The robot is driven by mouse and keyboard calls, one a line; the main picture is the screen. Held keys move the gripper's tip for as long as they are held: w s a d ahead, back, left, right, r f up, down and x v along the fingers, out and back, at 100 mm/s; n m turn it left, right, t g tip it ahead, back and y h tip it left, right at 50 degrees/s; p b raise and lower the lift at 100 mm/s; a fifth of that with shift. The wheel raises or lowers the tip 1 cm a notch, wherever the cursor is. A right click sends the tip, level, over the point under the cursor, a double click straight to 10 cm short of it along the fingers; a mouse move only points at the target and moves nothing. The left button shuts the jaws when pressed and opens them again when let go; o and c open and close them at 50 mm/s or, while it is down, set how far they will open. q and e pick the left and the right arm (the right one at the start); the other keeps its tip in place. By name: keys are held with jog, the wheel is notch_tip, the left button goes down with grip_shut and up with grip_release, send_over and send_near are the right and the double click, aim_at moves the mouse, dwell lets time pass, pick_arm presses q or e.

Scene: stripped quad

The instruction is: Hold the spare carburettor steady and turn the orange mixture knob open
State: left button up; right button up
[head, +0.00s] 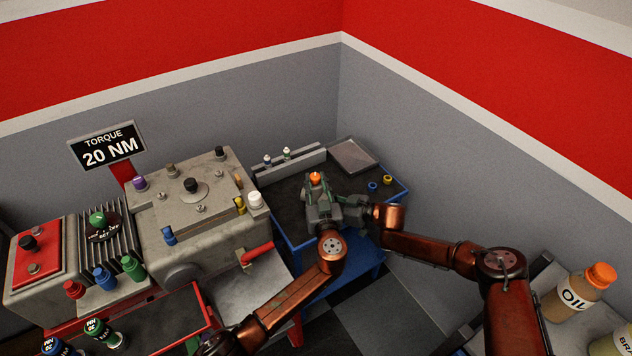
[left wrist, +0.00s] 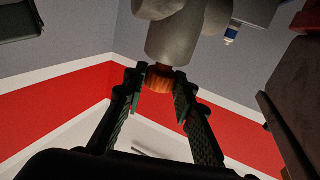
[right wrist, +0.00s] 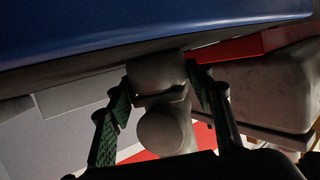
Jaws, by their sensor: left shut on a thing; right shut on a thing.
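The spare carburettor is a grey, rounded metal body. In the left wrist view the carburettor (left wrist: 175,40) stands above the orange mixture knob (left wrist: 158,80), which sits between the fingertips of my left gripper (left wrist: 158,84). In the head view the orange knob (head: 315,177) shows just past my left gripper (head: 317,190), on the blue-edged bench. My right gripper (head: 341,201) comes in from the right side. In the right wrist view the carburettor (right wrist: 163,130) is between the fingers of the right gripper (right wrist: 160,88). Most of the carburettor is hidden by the grippers in the head view.
The blue bench (head: 290,222) bears a flat grey tray (head: 353,156), a rail (head: 290,168) with small bottles, and blue and yellow rings at the right. A large grey engine block (head: 195,215) stands close left. An oil bottle (head: 578,292) stands at lower right.

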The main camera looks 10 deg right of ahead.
pick_arm(q)
jog(key=shift+c, duration=1.4)
jog(key=shift+a+f+m+h, duration=0.1)
jog(key=shift+f+m+h, duration=0.1)
jog(key=shift+m+h, duration=0.3)
grip_shut()
jog(key=m+h, duration=0.2)
jog(key=h, duration=0.1)
jog(key=m+g+h, duration=0.1)
jog(key=h, duration=0.1)
jog(key=shift+a, duration=0.25)
jog(key=shift+r+m+g+h, duration=0.1)
jog(key=shift+m+g+h, duration=0.25)
jog(key=shift+h, duration=0.35)
jog(key=o, duration=1.2)
grip_release()
jog(key=shift+c, duration=0.2)
jog(key=shift+d, duration=0.1)
jog(key=shift+r, duration=0.2)
